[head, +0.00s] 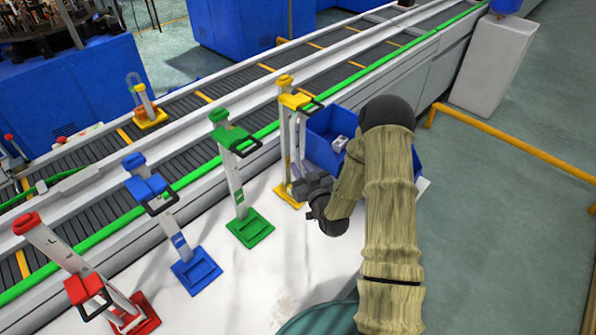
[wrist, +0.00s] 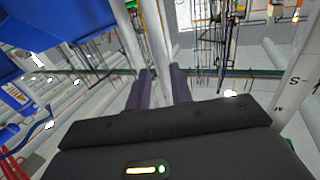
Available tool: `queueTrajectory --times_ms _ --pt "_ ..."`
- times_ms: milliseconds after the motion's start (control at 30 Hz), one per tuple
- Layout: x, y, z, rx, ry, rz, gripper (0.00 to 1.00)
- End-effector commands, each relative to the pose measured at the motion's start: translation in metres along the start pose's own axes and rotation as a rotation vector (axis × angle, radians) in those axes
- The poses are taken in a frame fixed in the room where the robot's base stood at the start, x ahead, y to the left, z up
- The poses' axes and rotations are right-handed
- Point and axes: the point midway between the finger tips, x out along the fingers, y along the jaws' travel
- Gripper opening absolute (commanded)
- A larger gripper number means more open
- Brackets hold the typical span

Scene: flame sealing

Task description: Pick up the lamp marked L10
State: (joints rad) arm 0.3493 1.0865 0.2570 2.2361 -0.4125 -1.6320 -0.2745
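I cannot read an L10 mark in either view. A yellow stand (head: 296,102) at the back of the white table carries upright pale posts, and a slim pale tube (head: 300,145) stands on its near side. My gripper (head: 303,187) is low beside this stand. In the wrist view, my gripper's two dark fingers (wrist: 161,88) point forward with a pale upright tube (wrist: 157,45) between them. I cannot tell whether the fingers touch it. A second pale post (wrist: 126,30) stands just left of it. Which tube is the lamp is unclear.
Green (head: 235,180), blue (head: 168,215) and red (head: 85,275) stands line the white table (head: 262,285). A blue bin (head: 322,158) is behind my wrist. A yellow-based glass piece (head: 147,112) sits on the conveyor (head: 190,105). Floor at right is mostly clear.

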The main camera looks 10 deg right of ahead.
Motion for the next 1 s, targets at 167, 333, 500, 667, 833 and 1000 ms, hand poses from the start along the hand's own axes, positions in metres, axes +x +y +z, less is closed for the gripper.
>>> queueTrajectory --times_ms 167,333,500,667,833,1000 --pt "0.000 0.000 0.001 0.000 -0.001 0.000 0.22" --pt "0.004 -0.001 -0.002 0.000 -0.001 -0.001 0.22" --pt "0.024 -0.004 -0.008 0.000 0.001 -0.001 0.22" --pt "0.045 -0.003 -0.007 -0.001 0.001 0.000 0.22" --pt "0.052 -0.003 -0.005 0.000 0.000 0.000 0.22" --pt "0.052 -0.004 -0.004 0.000 -0.001 0.000 0.22"
